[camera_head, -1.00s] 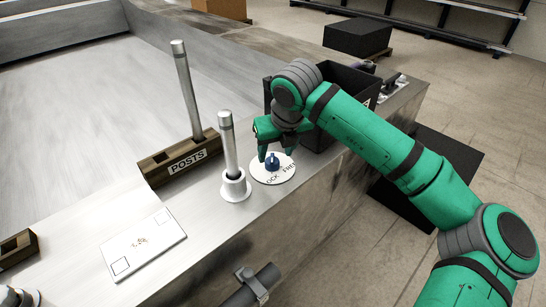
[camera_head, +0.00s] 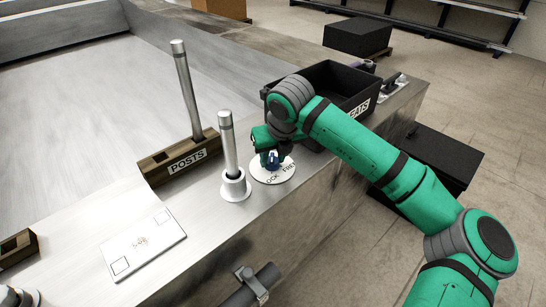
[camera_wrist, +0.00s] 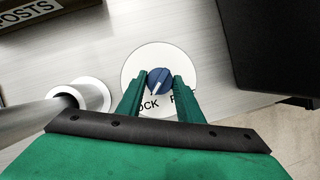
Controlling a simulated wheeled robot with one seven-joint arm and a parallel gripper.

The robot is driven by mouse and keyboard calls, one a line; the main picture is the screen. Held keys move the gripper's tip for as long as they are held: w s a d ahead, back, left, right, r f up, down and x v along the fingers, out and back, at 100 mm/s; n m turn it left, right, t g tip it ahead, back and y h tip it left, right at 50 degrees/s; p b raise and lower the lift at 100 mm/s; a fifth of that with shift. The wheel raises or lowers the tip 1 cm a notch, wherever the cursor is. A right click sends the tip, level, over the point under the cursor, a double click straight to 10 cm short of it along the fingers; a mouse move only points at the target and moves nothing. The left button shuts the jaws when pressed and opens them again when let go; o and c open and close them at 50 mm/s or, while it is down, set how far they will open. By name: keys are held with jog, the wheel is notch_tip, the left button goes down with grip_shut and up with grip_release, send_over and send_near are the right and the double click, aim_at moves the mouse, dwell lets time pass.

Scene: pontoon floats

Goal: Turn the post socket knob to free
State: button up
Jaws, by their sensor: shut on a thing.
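The blue post socket knob (camera_head: 272,159) sits on a round white dial plate (camera_head: 272,177) beside the post socket. In the wrist view the knob (camera_wrist: 159,80) has a white pointer line, slanting down and left toward the partly hidden "LOCK" lettering. "FREE", also partly hidden, is on the right of the dial (camera_wrist: 150,55). My green gripper (camera_wrist: 158,84) is shut on the knob, one finger on each side. In the head view my gripper (camera_head: 270,156) is over the dial and partly hides the knob. A metal post (camera_head: 229,145) stands upright in the white socket collar (camera_head: 236,188).
A wooden block marked POSTS (camera_head: 165,172) holds another post (camera_head: 187,90) at left. A black bin marked SEATS (camera_head: 330,85) stands close behind my gripper. A white marked plate (camera_head: 143,243) lies at front left. The deck edge drops off at right.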

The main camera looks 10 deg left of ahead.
jog(key=shift+n, duration=0.4)
jog(key=n+g+y, duration=0.1)
jog(key=n, duration=0.2)
jog(key=shift+w+d+n, duration=0.1)
jog(key=shift+d+n, duration=0.05)
jog(key=shift+n, duration=0.15)
jog(key=n+g, duration=0.1)
jog(key=n, duration=0.1)
jog(key=n+g, duration=0.1)
jog(key=n, duration=0.1)
jog(key=shift+w+n+y, duration=0.15)
jog(key=shift+n+y, duration=0.15)
jog(key=shift+y, duration=0.1)
jog(key=n+g, duration=0.1)
jog(key=n, duration=0.3)
jog(key=shift+w+g, duration=0.2)
jog(key=shift+g, duration=0.2)
jog(key=n+g, duration=0.1)
jog(key=n, duration=0.3)
jog(key=shift+w+n+h, duration=0.15)
jog(key=shift+n+h, duration=0.15)
jog(key=shift+n+g, duration=0.3)
